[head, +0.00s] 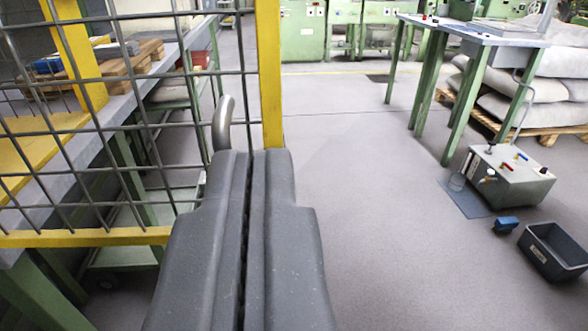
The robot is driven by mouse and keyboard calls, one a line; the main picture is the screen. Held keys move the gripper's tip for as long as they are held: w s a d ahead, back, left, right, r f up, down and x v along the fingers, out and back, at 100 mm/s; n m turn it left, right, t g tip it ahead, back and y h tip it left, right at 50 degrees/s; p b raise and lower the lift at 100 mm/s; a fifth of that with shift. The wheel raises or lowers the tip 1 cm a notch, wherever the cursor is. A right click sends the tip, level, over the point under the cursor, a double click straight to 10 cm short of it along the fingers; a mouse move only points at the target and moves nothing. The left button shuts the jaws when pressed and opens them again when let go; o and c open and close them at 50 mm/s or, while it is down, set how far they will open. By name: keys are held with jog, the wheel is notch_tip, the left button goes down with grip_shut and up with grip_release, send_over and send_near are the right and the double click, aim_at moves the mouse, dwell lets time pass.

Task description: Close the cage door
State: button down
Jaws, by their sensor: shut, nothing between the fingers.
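The cage door (110,128) is a grey wire mesh panel in a yellow frame (269,75), filling the left of the head view. A curved grey handle (223,122) stands near its right upright. My gripper (252,155) is shut with nothing held, its two dark grey fingers pressed together in the lower middle. The fingertips overlap the lower part of the yellow upright and the handle's lower end in the picture. I cannot tell whether they touch the door. The fingers hide the lower right corner of the frame.
A workbench with green legs (135,190) stands behind the mesh. At right are a green-legged table (465,38), stacked sacks (497,105) on a pallet, a grey control box (500,178), a blue item (505,225) and a dark bin (555,250). The middle floor is clear.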

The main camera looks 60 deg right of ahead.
aim_at(259, 64)
jog(key=b+x, duration=0.2)
jog(key=x, duration=0.9)
jog(key=shift+w+d, duration=0.2)
jog(key=shift+d, duration=0.15)
jog(key=shift+w, duration=0.1)
